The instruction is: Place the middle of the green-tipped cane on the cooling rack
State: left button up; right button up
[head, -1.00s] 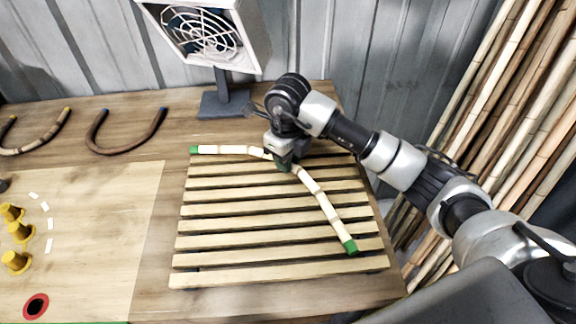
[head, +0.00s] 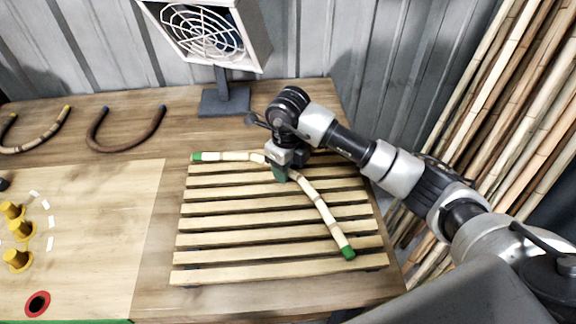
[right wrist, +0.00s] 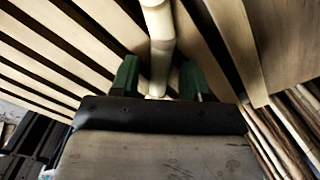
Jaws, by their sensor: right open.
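The green-tipped cane (head: 321,208) is pale and bent, with one green end at the upper left and the other at the lower right. It lies across the slatted wooden cooling rack (head: 215,239), its bend near the rack's back edge. My right gripper (head: 280,174) is over the middle of the cane and hides part of it. In the right wrist view the cane (right wrist: 158,40) runs between the two green fingers (right wrist: 158,82), which stand apart on either side of it with gaps. My left gripper is out of view.
A grille-fronted heater or fan (head: 208,33) stands behind the rack. Two bent canes, one brown (head: 126,140), lie at the back left. Yellow pegs (head: 18,260) stand on a light board (head: 95,235). Upright canes (head: 500,120) lean at the right.

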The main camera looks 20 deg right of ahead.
notch_tip(320, 180, up, 12)
jog(key=shift+r+b, duration=0.2)
jog(key=shift+b, duration=0.15)
dwell(0.4)
